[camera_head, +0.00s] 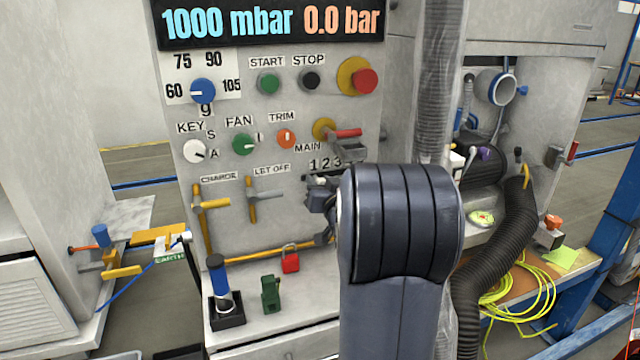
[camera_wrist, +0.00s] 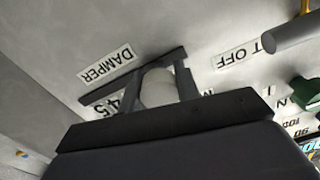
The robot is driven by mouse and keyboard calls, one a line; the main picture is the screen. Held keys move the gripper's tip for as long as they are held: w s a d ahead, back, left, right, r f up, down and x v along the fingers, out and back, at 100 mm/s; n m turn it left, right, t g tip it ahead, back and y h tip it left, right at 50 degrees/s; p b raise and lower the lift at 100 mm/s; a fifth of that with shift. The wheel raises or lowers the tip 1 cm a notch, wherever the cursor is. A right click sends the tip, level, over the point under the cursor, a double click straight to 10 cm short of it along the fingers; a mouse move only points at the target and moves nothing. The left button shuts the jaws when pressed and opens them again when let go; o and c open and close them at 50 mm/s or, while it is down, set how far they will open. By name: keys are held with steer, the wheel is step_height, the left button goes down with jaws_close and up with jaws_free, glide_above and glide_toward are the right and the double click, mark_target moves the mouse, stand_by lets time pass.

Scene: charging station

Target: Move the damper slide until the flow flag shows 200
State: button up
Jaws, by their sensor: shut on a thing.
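My gripper (camera_wrist: 162,82) is shut on a pale rounded knob (camera_wrist: 158,90), which I take to be the damper slide's handle. The knob sits between the two dark fingers, close to the panel. A DAMPER label (camera_wrist: 106,64) is beside it, upside down, with scale digits (camera_wrist: 130,101) partly covered by my gripper. In the head view my gripper (camera_head: 322,192) is mostly hidden behind my arm, just below the scale digits (camera_head: 325,163). The slide itself is hidden there. I cannot make out a flow flag or a 200 reading in either view.
The display (camera_head: 270,22) reads 1000 mbar and 0.0 bar. A clear hose (camera_head: 437,80) and a black corrugated hose (camera_head: 500,250) run on the right.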

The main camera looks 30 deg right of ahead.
jaws_close()
steer(key=s+d+p, duration=0.2)
steer(key=d+p, duration=0.2)
steer(key=d, duration=0.5)
steer(key=shift+s+d, duration=0.15)
steer(key=o, duration=0.7)
jaws_free()
steer(key=shift+s, duration=0.15)
steer(key=v, duration=1)
steer(key=shift+s, duration=0.25)
